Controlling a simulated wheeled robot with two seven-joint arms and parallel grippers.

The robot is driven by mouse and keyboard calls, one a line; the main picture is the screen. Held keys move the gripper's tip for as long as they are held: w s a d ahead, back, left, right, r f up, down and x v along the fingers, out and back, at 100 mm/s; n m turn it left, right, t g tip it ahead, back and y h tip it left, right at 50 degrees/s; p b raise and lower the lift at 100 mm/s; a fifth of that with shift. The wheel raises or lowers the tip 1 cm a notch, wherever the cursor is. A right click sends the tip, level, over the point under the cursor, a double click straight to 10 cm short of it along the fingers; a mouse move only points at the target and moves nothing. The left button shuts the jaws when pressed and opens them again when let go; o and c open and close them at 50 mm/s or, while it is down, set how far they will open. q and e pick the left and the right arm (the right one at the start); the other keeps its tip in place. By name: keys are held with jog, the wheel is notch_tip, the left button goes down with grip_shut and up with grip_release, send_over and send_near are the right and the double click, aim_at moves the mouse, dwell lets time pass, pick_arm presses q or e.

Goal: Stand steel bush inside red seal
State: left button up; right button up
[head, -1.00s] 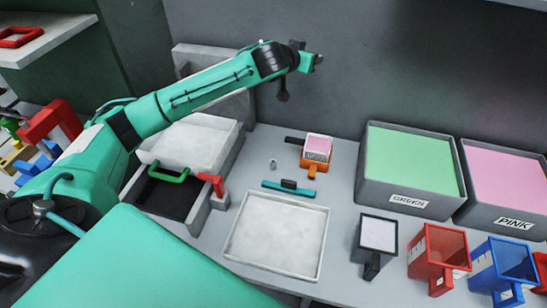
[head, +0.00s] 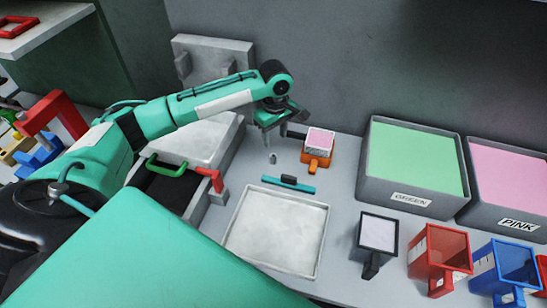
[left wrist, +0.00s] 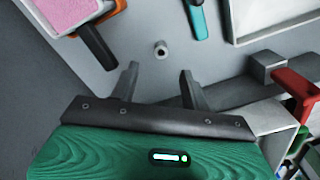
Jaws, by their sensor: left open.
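The steel bush (head: 272,158) is a small grey cylinder standing on the bench, left of the orange cup. In the left wrist view the bush (left wrist: 161,49) shows its open top, just beyond the fingertips and roughly centred between them. My left gripper (head: 275,138) is open and empty, pointing down close above and behind the bush; its spread fingers also show in the left wrist view (left wrist: 158,77). A red square frame (head: 17,27) lies on the shelf at the far upper left; I cannot tell whether it is the red seal. My right gripper is out of view.
An orange cup (head: 317,153) with pink filling stands right of the bush. A teal tool (head: 288,184) and a white tray (head: 277,232) lie in front. A press with a green handle (head: 167,167) is left. Green (head: 412,160) and pink bins (head: 507,180) stand right.

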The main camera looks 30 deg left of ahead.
aim_at(273, 155)
pick_arm(q)
notch_tip(273, 155, down, 4)
jog(key=shift+r, duration=0.15)
jog(key=f+p, duration=0.1)
jog(key=f, duration=0.1)
jog(key=f+p, duration=0.1)
jog(key=f, duration=0.1)
jog(key=shift+s+a+f, duration=0.15)
jog(key=shift+a+f, duration=0.05)
jog(key=shift+f, duration=0.6)
jog(key=shift+c, duration=0.2)
grip_shut()
